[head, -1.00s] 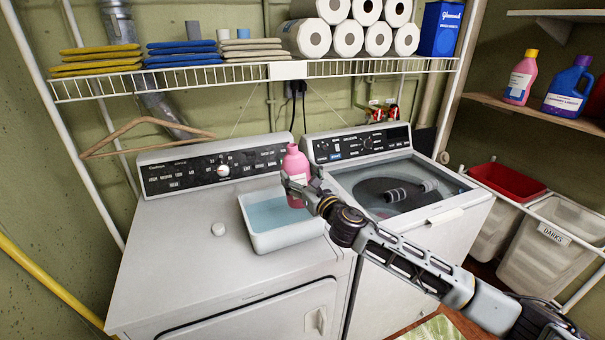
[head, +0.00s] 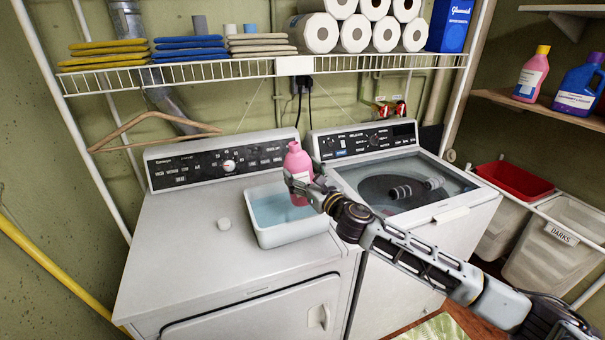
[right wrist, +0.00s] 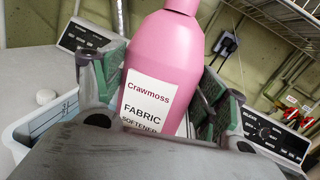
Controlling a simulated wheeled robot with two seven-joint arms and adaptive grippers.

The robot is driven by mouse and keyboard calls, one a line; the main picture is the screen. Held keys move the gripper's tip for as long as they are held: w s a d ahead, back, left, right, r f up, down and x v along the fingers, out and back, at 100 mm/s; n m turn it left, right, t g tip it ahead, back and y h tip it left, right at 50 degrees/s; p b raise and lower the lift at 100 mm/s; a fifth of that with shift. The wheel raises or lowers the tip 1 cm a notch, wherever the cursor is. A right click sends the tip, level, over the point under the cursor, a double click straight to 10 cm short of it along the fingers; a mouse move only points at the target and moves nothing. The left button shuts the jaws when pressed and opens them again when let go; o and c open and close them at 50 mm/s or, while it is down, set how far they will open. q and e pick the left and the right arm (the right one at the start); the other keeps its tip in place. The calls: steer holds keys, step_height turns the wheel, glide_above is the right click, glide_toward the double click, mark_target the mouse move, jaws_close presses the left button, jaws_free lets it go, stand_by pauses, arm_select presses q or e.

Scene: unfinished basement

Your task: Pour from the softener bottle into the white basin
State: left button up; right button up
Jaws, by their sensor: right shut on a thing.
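The pink softener bottle (head: 298,162) is in my right gripper (head: 300,184), whose fingers are shut around it. The bottle is close to upright, with its neck up, at the right end of the white basin (head: 290,238). The basin sits on the left machine and holds pale blue liquid. In the right wrist view the bottle (right wrist: 168,60) stands between both fingers, its label reading "Crawmoss Fabric Softener". The gripper hides its lower part in that view. No stream shows from the bottle. A white cap (head: 224,224) lies left of the basin. My left gripper is out of view.
The left machine's top (head: 180,265) is mostly clear. A top-loading washer (head: 430,212) stands to the right. A wire shelf (head: 200,75) with cloths and paper rolls hangs above. Another pink bottle (head: 531,75) and a blue jug (head: 578,90) stand on the right shelf.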

steer(key=shift+r, duration=0.1)
steer(key=shift+d, duration=0.1)
steer(key=shift+d+n+p, duration=0.2)
steer(key=shift+n+p, duration=0.2)
steer(key=shift+p, duration=0.2)
steer(key=shift+w+d+r+n+g+p, duration=0.1)
steer(key=shift+d+n+g+p, duration=0.25)
steer(key=shift+p, duration=0.25)
steer(key=shift+a, duration=0.1)
